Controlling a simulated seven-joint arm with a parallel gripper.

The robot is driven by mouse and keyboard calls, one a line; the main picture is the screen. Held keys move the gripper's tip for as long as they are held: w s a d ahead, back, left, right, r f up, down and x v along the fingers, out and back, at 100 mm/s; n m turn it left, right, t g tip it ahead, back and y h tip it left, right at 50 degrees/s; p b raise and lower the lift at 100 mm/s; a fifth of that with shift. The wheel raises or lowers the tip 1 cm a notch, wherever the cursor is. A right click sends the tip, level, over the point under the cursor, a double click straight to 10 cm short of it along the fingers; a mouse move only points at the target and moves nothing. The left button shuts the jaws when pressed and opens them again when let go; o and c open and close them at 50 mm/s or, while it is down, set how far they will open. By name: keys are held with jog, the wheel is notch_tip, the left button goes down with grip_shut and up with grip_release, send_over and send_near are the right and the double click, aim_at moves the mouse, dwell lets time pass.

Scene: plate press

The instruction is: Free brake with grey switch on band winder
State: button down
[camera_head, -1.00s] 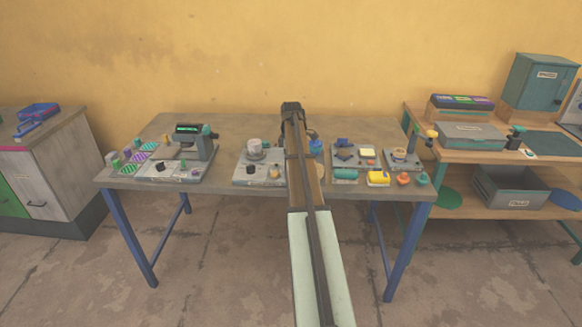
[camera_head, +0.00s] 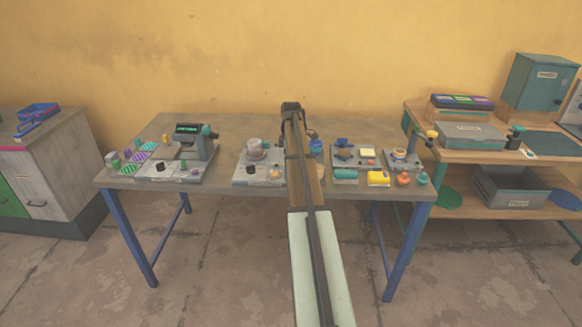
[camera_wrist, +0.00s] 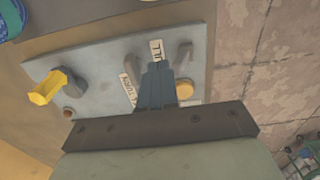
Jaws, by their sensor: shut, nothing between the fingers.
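In the wrist view a grey panel (camera_wrist: 95,72) lies below my gripper, and I take it for the band winder's. My gripper (camera_wrist: 158,68) is shut and empty, its fingertips over the panel next to a small label (camera_wrist: 156,49). One grey lever (camera_wrist: 183,56) stands just right of the fingertips and another grey lever (camera_wrist: 133,66) just left. I cannot tell which is the brake switch, nor whether the fingers touch either. A round yellow button (camera_wrist: 184,90) is right of the fingers. In the head view my arm hides the gripper.
A yellow handle on a dark knob (camera_wrist: 45,87) sticks up at the panel's left, with a small reddish-brown knob (camera_wrist: 68,113) near it. The table edge and floor (camera_wrist: 262,50) lie to the right. Other devices stand on the table (camera_head: 215,194) either side of my arm.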

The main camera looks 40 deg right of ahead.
jog(key=shift+s+a, duration=1)
dwell(0.3)
jog(key=shift+w+d+r, duration=0.15)
jog(key=shift+r, duration=1.05)
jog(key=shift+w+d+r, duration=0.15)
jog(key=shift+r, duration=1)
jog(key=shift+w+d+r, duration=0.15)
jog(key=shift+r, duration=1.05)
